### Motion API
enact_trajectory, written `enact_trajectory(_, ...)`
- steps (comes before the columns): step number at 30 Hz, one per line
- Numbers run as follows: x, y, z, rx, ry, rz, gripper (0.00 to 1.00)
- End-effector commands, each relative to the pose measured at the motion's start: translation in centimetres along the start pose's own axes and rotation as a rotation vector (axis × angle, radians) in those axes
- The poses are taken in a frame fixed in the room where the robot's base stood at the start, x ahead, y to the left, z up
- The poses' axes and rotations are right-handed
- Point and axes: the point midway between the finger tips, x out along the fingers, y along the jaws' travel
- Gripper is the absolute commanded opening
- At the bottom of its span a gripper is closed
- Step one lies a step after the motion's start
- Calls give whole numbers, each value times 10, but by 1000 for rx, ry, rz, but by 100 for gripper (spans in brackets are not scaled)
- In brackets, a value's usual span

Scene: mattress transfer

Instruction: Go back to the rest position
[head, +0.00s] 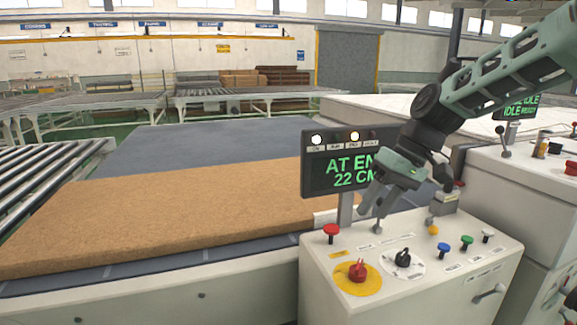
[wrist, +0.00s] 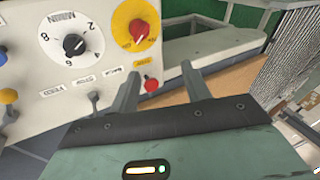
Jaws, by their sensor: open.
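My gripper (head: 373,203) is open and empty. It hangs above the left back part of the white control console (head: 315,280), in front of the lower right of the display. The red knob on a yellow disc (head: 358,272) and the black dial (head: 403,258) are on the console top. They also show in the wrist view, the red knob (wrist: 138,30) and the black dial (wrist: 73,44). A red mushroom button (head: 331,231) stands at the console's back left.
A display (head: 342,162) reads "AT EN…" and "22 CM", partly hidden by my arm. A brown mattress slab (head: 150,210) lies on the conveyor to the left. Small levers and coloured buttons (head: 466,241) stick up on the console. A second console (head: 530,170) stands at right.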

Motion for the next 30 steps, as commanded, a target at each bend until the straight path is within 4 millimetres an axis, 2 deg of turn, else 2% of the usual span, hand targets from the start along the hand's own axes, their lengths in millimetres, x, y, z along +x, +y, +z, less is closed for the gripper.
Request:
enact_trajectory(1,17,-33,22,-28,-50,41,48)
enact_trajectory(3,37,-66,55,-52,-102,100,48)
enact_trajectory(5,51,-89,86,-74,-136,151,48)
enact_trajectory(6,58,-102,108,-91,-154,185,48)
enact_trajectory(9,72,-123,161,-128,-183,260,48)
enact_trajectory(12,80,-132,205,-161,-196,315,48)
enact_trajectory(15,84,-134,236,-184,-198,350,48)
enact_trajectory(18,85,-133,252,-195,-199,368,48)
enact_trajectory(20,86,-133,256,-198,-197,373,48)
enact_trajectory(30,86,-132,258,-197,-199,373,48)
